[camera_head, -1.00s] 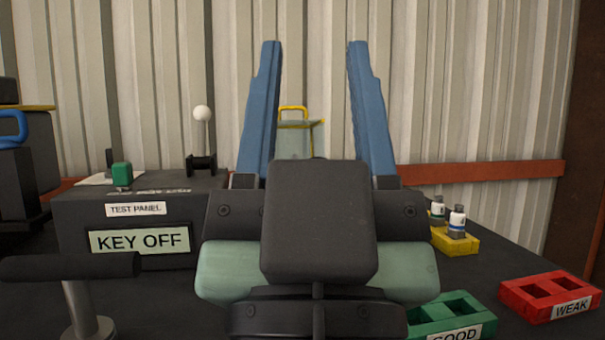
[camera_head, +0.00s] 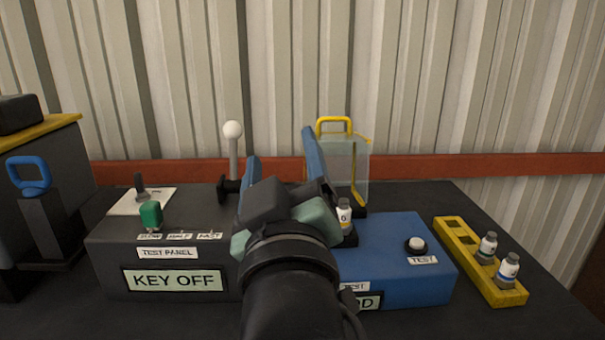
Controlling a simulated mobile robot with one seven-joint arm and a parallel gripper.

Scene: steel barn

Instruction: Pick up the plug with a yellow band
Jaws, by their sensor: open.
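A white plug with a grey top (camera_head: 344,214) stands upright in the blue test box (camera_head: 393,262); a dark mark shows on it, but I cannot make out a yellow band. Two more white plugs sit in the yellow rack (camera_head: 456,242) at the right. The near one (camera_head: 508,268) has a blue band; the band of the far one (camera_head: 487,248) is not clear. My gripper (camera_head: 281,144) is open, its blue fingers pointing up and away, in front of and left of the plug in the box. My wrist and arm hide part of the box.
A black test panel (camera_head: 168,283) reading KEY OFF, with a green switch (camera_head: 151,216), stands left. Behind are a white-knobbed lever (camera_head: 233,132) and a clear, yellow-handled guard (camera_head: 343,150). A blue-ringed device (camera_head: 30,175) is far left. Bench right of the rack is clear.

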